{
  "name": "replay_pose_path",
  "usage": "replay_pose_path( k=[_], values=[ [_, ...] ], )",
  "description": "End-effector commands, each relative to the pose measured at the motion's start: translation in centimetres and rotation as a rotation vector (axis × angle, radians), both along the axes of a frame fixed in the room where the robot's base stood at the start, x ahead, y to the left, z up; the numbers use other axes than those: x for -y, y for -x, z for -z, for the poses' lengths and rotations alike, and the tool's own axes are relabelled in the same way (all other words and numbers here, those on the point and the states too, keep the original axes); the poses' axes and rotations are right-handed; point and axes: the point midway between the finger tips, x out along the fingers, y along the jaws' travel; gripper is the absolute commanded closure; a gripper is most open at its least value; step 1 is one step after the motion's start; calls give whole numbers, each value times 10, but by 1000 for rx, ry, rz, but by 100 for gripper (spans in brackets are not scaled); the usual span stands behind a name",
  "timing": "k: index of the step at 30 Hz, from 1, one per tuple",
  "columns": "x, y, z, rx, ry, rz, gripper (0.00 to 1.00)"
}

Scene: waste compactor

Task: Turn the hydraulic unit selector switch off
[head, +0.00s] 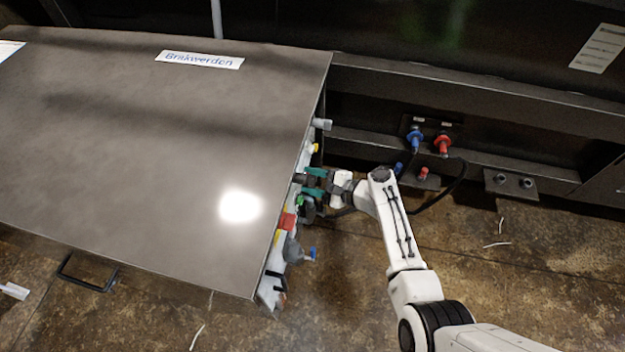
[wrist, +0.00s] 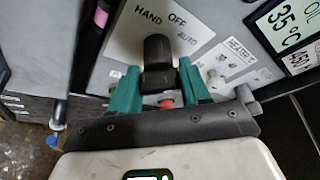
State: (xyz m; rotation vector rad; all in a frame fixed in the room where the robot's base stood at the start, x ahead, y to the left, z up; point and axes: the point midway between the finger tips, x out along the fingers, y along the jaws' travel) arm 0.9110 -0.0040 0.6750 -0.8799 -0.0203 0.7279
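The selector switch (wrist: 157,52) is a black knob on a grey panel, below a white label (wrist: 195,27) reading HAND, OFF and AUTO. Its long side runs nearly straight up and down in the wrist view; which word it points at is hard to tell. My gripper (wrist: 158,80) has its two green fingers on either side of the knob's lower part, with little or no gap visible. Whether they press on it cannot be told. In the head view my gripper (head: 315,183) is at the side panel of the large grey cabinet (head: 130,130), and the switch is hard to make out.
A red button (wrist: 166,103) shows between the fingers. A small heater switch (wrist: 216,82) and a display (wrist: 290,28) are to the right. Other panel controls, such as a red and yellow switch (head: 288,221), are close by. Blue (head: 416,138) and red (head: 443,142) connectors stand behind, with a black hose.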

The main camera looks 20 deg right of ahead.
Motion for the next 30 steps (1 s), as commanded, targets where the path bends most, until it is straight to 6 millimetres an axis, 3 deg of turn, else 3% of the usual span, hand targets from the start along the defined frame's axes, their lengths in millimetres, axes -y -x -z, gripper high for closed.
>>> replay_pose_path(
  k=[9,20,30],
  values=[
    [0,0,0,0,0,-1,85],
    [-1,1,4,53,40,-2,85],
    [-1,1,9,260,188,-4,85]
  ],
)
